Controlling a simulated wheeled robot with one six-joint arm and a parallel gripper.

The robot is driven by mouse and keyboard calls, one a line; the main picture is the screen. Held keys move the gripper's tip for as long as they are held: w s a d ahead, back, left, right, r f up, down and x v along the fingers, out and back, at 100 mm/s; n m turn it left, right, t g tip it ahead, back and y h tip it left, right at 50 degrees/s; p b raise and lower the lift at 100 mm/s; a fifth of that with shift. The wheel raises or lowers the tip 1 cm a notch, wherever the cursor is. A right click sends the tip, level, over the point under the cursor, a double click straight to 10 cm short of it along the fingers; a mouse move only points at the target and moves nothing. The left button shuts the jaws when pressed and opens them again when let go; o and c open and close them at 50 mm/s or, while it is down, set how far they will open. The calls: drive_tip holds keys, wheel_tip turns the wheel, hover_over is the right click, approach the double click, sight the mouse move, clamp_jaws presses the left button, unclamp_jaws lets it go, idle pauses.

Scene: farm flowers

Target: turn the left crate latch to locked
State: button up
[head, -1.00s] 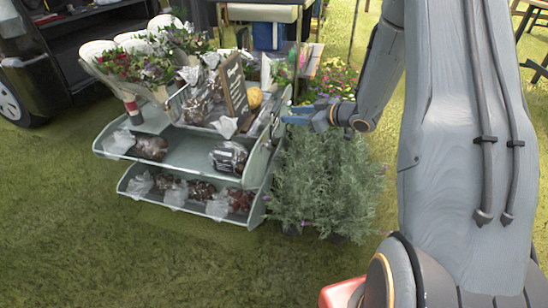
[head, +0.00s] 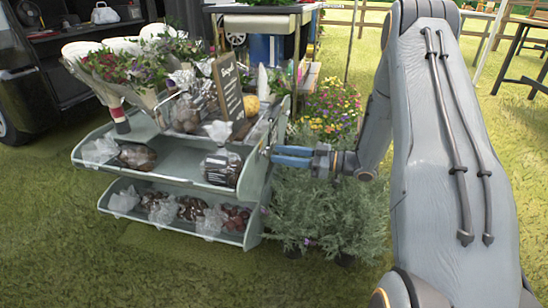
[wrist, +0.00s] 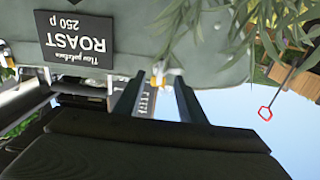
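In the wrist view, which is upside down, a grey-green panel (wrist: 215,62) with a black "ROAST" label (wrist: 75,38) fills the upper part. A small yellow and white fitting (wrist: 158,72), perhaps a latch, sits on its edge. Another pale yellow fitting (wrist: 6,56) is at the far left. My gripper (wrist: 158,84) is open, its two dark fingers on either side of the middle fitting; I cannot tell if they touch it. In the head view my gripper (head: 274,156) is at the right side of the grey-green stand (head: 254,172). The latch's position is unclear.
The stand holds bagged goods (head: 220,167), wrapped bouquets (head: 125,65) and a chalkboard sign (head: 228,86). Bushy green plants (head: 325,215) stand right of it, under my gripper. A dark vehicle (head: 30,90) is at the left. Open grass (head: 140,275) lies in front.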

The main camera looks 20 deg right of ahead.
sight(265, 153)
drive_tip(key=shift+b+x, duration=0.45)
drive_tip(key=shift+x, duration=1.05)
drive_tip(key=shift+c, duration=0.5)
clamp_jaws()
drive_tip(key=shift+r+m+p, duration=0.1)
drive_tip(key=shift+m+p, duration=0.2)
drive_tip(key=shift+p, duration=0.4)
drive_tip(key=m+p, duration=0.4)
drive_tip(key=m, duration=0.1)
drive_tip(key=m+p, duration=0.4)
drive_tip(key=m, duration=0.2)
drive_tip(key=m+p, duration=0.4)
drive_tip(key=m, duration=0.2)
drive_tip(key=shift+w+d+f, duration=0.15)
drive_tip(key=shift+w+f, duration=0.1)
drive_tip(key=shift+f, duration=0.1)
drive_tip(key=shift+m, duration=0.3)
